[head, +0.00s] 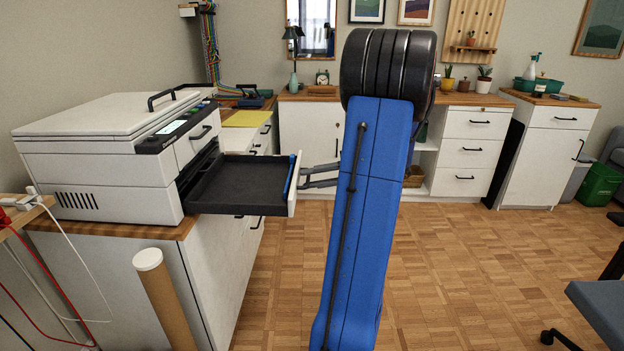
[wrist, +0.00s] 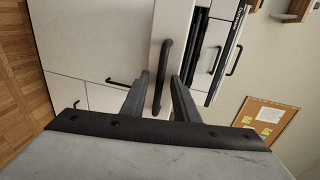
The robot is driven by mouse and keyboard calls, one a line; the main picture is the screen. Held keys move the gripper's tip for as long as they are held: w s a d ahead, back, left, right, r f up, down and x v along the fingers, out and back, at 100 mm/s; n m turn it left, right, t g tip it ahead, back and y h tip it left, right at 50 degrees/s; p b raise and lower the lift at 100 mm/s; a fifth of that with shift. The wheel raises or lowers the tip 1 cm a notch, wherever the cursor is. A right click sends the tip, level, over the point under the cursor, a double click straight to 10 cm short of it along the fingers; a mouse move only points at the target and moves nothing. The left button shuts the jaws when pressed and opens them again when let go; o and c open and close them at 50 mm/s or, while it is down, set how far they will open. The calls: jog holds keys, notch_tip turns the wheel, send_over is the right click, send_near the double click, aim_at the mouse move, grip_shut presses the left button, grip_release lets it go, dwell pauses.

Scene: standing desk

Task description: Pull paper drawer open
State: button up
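The white printer (head: 100,150) stands on a wood-topped cabinet at the left in the head view. Its paper drawer (head: 240,178) is out to the right, showing an empty dark tray with a white front panel. In the wrist view, the black bar handle (wrist: 164,60) stands on the white drawer front (wrist: 157,30). My gripper (wrist: 160,76) is open, with one finger on each side of the handle and small gaps showing. In the head view, my gripper (head: 302,179) is at the drawer front's outer face; the handle is hard to make out there.
A cardboard tube (head: 165,300) with a white cap stands by the printer cabinet (head: 215,265). White cables hang at the far left. Wooden floor (head: 480,270) is clear to the right of my arm. A blue-grey chair (head: 600,300) is at the lower right.

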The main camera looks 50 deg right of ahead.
jog(key=v, duration=1.7)
jog(key=shift+s, duration=0.2)
jog(key=shift+d, duration=0.1)
